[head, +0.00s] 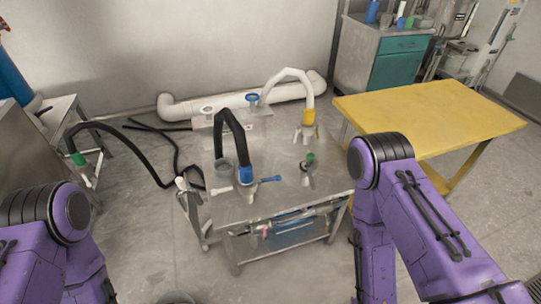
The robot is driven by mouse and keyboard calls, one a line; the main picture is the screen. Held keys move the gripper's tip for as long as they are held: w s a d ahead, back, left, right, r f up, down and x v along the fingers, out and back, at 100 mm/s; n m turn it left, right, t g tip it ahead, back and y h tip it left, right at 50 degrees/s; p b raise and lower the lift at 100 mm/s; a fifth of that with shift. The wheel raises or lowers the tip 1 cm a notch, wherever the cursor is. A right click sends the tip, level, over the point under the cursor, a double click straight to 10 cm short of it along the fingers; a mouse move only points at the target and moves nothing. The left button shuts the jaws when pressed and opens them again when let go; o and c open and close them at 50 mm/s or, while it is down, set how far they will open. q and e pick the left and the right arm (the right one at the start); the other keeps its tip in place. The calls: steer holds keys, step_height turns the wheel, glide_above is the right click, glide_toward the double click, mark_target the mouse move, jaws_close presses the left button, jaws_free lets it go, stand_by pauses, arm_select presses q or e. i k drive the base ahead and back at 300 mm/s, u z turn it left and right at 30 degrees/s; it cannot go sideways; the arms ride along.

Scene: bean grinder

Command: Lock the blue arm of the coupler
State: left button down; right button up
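The coupler (246,185) stands on the metal table in the head view, with a blue collar (245,174) at the lower end of a black hose (220,122). Its blue arm (271,179) sticks out to the right, apart from the collar's side at its tip. A pale arm (223,190) sticks out to the left. Whether either arm is locked is too small to tell. My two purple arms come in at the lower left and lower right. Neither gripper shows, and both arms are apart from the coupler.
The metal table (280,205) also bears a yellow-collared fitting (308,117) with a white hose and a small green-topped fitting (310,158). A yellow table (430,115) stands to the right. A black hose lies on the floor at the left.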

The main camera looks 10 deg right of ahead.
mark_target(277, 178)
steer(key=i, duration=0.35)
steer(key=z, duration=0.8)
